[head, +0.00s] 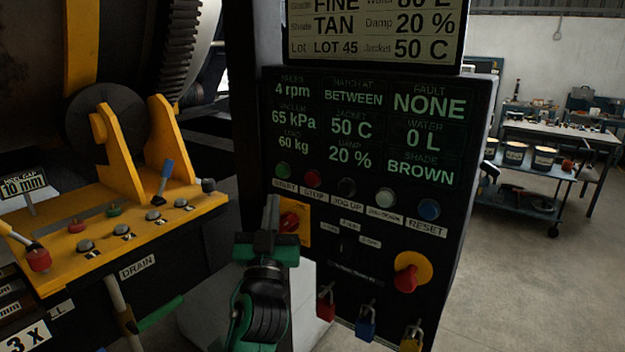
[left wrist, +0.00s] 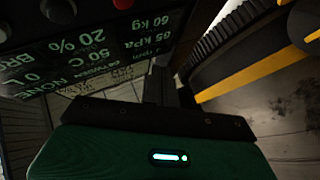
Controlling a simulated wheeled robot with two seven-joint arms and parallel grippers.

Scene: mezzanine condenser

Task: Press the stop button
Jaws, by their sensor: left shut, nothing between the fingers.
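The red stop button (head: 313,178) is in the button row under the display on the black control panel (head: 330,225), with a "STOP" label below it. It shows partly at the top edge of the left wrist view (left wrist: 122,4). My left gripper (head: 271,210) is shut and empty, its tips pointing up in front of the panel's left edge, lower and left of the stop button. It appears apart from the button; the exact gap to the panel is unclear. My right gripper is not in view.
Beside the stop button are a green start button (head: 283,169) and a black jog button (head: 347,187). Padlocks (head: 366,322) hang below. A yellow console (head: 110,235) stands left; open floor lies right.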

